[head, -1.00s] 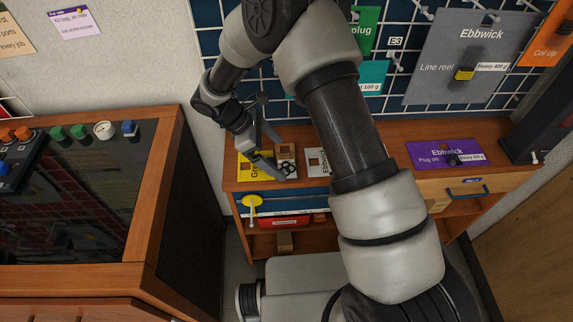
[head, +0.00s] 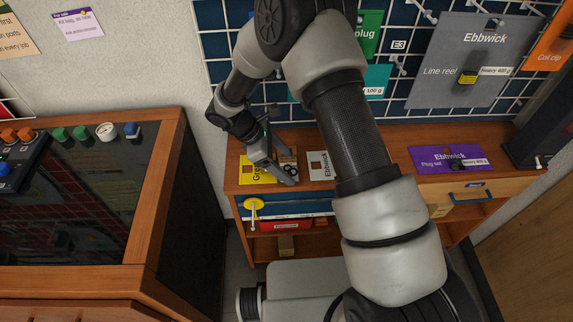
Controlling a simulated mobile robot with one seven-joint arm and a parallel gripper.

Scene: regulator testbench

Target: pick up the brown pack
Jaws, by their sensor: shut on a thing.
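The brown pack (head: 288,158) is small in the head view and partly hidden behind my gripper. It is at the left end of the wooden bench top, between a yellow card and a white card. My gripper (head: 284,175) points down at it from the upper left and is shut on it. I cannot tell whether the pack touches the bench or is slightly raised.
The yellow card (head: 256,170) and white Ebbwick card (head: 320,166) lie beside the pack. A purple Ebbwick card (head: 448,158) lies further right. A pegboard with hanging cards stands behind. A dark-topped wooden console (head: 153,190) stands at left.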

